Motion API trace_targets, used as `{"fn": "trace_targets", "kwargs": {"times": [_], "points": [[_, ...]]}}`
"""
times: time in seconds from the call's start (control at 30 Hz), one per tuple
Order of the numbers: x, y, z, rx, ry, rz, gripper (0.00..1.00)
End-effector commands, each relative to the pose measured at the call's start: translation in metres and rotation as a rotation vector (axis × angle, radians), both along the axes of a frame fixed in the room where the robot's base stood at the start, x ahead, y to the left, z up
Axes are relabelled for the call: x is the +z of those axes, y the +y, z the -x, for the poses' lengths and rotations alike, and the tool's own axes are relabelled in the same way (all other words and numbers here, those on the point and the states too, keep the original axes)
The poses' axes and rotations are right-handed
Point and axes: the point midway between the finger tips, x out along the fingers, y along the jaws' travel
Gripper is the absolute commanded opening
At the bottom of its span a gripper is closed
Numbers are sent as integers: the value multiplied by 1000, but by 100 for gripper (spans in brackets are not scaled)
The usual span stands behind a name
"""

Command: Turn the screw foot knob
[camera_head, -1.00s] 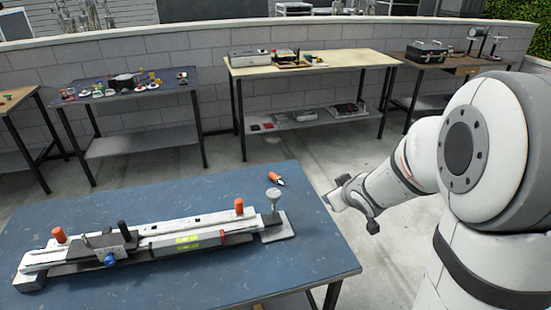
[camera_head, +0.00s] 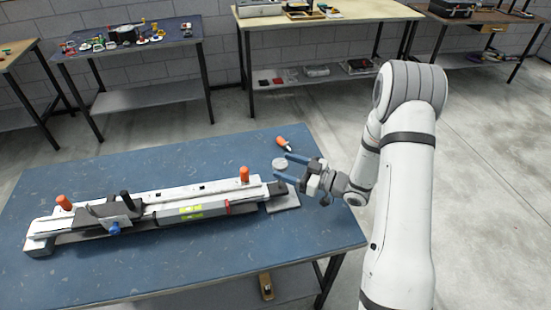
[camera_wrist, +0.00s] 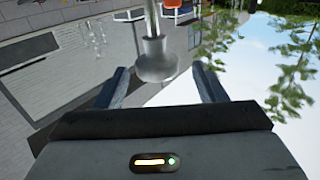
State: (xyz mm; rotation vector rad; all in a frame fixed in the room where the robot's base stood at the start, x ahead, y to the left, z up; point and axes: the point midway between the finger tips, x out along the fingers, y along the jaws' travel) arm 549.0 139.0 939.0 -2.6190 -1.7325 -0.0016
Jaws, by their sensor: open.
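The screw foot knob is a small grey disc (camera_head: 280,163) above the grey foot plate (camera_head: 284,198), at the right end of the long white and grey rail device (camera_head: 165,210) on the blue table. My gripper (camera_head: 289,168) is open, with its two blue fingers reaching from the right to the knob. In the wrist view the flared grey knob (camera_wrist: 157,64) and its pale stem show upside down between the open fingers (camera_wrist: 163,84). No contact between fingers and knob can be made out. The knob's stem is mostly hidden in the head view.
An orange-handled tool (camera_head: 283,142) lies on the blue table (camera_head: 200,270) just behind the gripper. Orange knobs (camera_head: 244,174) stand up from the rail. The table front is clear. Other workbenches stand along the back wall.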

Motion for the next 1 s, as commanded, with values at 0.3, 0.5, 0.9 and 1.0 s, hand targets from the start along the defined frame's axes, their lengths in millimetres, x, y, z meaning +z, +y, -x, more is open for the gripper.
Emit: {"fn": "trace_targets", "kwargs": {"times": [0.3, 0.5, 0.9, 1.0], "points": [[1, 36, -18, -8, 0, 1, 64], [0, 40, -21, -11, 0, 1, 64], [0, 39, -21, -12, 1, 2, 44], [0, 39, -21, -12, 1, 2, 36]]}}
